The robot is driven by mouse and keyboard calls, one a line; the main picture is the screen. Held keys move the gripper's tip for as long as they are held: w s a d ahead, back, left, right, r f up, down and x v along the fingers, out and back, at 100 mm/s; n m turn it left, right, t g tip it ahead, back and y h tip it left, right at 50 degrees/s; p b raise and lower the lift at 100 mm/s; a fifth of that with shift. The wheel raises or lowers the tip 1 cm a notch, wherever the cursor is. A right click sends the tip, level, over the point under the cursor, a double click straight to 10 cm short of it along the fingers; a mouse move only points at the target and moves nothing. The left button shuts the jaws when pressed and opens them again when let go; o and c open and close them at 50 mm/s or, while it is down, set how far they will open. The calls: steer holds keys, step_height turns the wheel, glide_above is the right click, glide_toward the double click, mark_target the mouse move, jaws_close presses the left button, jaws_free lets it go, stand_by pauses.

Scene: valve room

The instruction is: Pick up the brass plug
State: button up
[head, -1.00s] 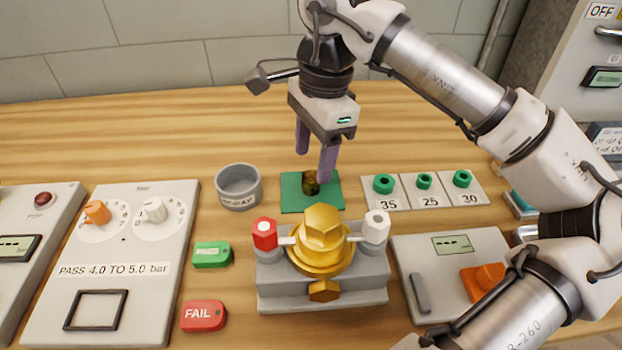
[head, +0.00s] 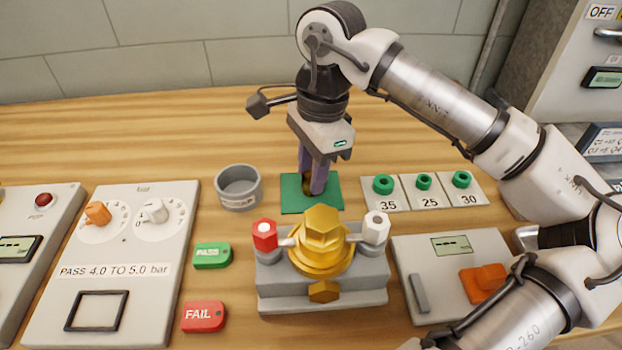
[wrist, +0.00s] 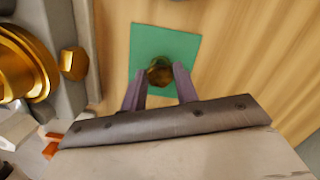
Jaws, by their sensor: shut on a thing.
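The brass plug (head: 307,188) is a small dark brass piece on the green mat (head: 331,202), behind the valve block. It is mostly hidden by the fingers in the head view. The plug also shows in the wrist view (wrist: 160,72), between the fingertips over the green mat (wrist: 185,45). My gripper (head: 312,186) points down over the mat, its purple fingers shut on the plug. I cannot tell any gap between the plug and the mat.
A valve block with a large gold hex cap (head: 322,235) stands just in front of the mat. A grey cup (head: 239,190) is to the left. Green rings (head: 424,181) on numbered cards lie to the right. Bare wood lies behind the mat.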

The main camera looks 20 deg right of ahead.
steer(key=shift+r, duration=0.15)
step_height(320, 180, up, 20)
steer(key=p, duration=1.2)
steer(key=shift+f+p, duration=0.2)
steer(key=shift+p, duration=0.2)
